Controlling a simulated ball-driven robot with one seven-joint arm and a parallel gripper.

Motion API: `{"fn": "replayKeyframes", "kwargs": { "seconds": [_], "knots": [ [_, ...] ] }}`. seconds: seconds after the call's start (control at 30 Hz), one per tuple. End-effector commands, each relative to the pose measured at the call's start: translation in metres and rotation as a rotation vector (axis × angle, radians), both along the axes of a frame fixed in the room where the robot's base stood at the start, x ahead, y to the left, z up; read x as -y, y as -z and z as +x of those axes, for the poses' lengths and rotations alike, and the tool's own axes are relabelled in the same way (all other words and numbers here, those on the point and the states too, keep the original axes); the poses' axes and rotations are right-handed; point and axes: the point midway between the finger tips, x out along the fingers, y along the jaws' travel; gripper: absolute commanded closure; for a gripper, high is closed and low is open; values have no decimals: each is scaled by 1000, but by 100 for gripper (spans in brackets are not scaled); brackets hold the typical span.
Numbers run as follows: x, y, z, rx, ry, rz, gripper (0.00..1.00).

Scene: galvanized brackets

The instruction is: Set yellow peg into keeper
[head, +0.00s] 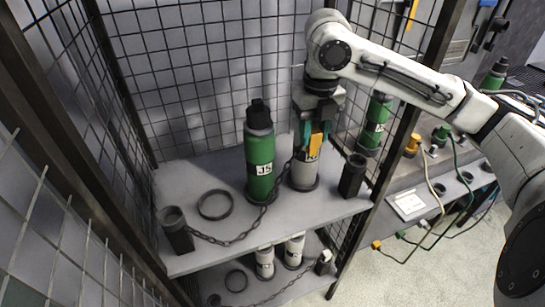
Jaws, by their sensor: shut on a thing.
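My gripper (315,135), with teal fingers, is shut on the yellow peg (316,143). The peg is upright, in front of the grey cylinder (304,175) on the upper shelf; I cannot tell the gap between them. Its lower end is hard to make out. A dark open-topped holder (353,175) stands right of the grey cylinder, to the right of and below my gripper. A similar dark holder (175,230) stands at the shelf's front left. Either could be the keeper; no label tells which.
A green cylinder (260,165) marked "J5" stands left of my gripper. A chain (237,238) runs from the left holder toward the cylinders. A black ring (214,204) lies on the shelf (180,185). Wire mesh walls (180,70) enclose the back and sides.

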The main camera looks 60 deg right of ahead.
Motion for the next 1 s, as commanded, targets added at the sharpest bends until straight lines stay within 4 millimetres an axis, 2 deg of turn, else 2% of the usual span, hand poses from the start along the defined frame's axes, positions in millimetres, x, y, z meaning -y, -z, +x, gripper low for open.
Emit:
{"fn": "replayKeyframes", "kwargs": {
  "seconds": [0.03, 0.2, 0.4, 0.67, 1.0],
  "knots": [
    [16, 2, -14, 1, 0, -2, 100],
    [54, -4, -52, 0, -38, -3, 100],
    [76, -9, -82, 1, -71, -1, 100],
    [81, -8, -89, 0, -82, 0, 100],
    [81, 11, -89, -1, -82, -2, 100]
  ]
}}
